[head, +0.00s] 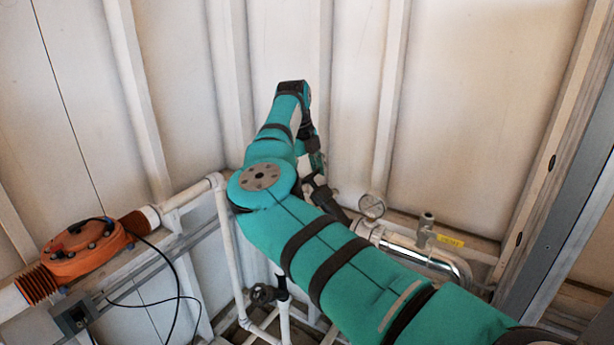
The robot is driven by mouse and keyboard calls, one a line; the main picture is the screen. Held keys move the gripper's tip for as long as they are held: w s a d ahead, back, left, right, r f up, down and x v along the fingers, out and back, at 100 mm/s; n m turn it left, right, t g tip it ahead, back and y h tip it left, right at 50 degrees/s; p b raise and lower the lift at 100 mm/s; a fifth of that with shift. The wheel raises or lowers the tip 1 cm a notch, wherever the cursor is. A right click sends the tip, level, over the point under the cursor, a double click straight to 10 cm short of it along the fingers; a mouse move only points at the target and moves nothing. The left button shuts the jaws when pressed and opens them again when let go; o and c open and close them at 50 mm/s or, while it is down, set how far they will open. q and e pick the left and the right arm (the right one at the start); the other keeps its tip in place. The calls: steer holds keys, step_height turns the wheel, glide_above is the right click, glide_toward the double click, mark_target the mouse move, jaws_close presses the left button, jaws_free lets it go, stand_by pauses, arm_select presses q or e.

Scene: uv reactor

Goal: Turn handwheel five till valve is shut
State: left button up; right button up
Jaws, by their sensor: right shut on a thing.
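My right arm, in teal covers, comes in from the lower right and bends back down at the top middle. My right gripper (322,193) is dark and points down toward the pipework behind my forearm. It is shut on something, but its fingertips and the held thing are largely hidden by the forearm. A small dark handwheel (262,294) sits on the lower pipework, left of my forearm and apart from the gripper. No number shows on it, so I cannot tell which handwheel is five. My left gripper is out of view.
A pressure gauge (372,206) and a shiny metal pipe (425,258) with a yellow label (450,241) stand close right of my gripper. An orange round housing (84,250) with black cables is at the left. White pipes (226,240) run below. Panelled walls enclose the corner.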

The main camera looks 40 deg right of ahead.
steer(key=shift+f+m+h+b, duration=0.25)
steer(key=shift+m+h+b, duration=0.3)
steer(key=shift+b, duration=0.6)
steer(key=shift+a+m+h+b, duration=0.1)
steer(key=shift+m+h+b, duration=0.4)
steer(key=shift+b, duration=0.2)
steer(key=shift+r+m+h+b, duration=0.25)
steer(key=shift+m+h+b, duration=0.7)
steer(key=shift+m, duration=0.1)
steer(key=o, duration=0.8)
steer(key=v, duration=1.2)
steer(key=shift+w+a, duration=0.1)
steer(key=shift+w, duration=0.2)
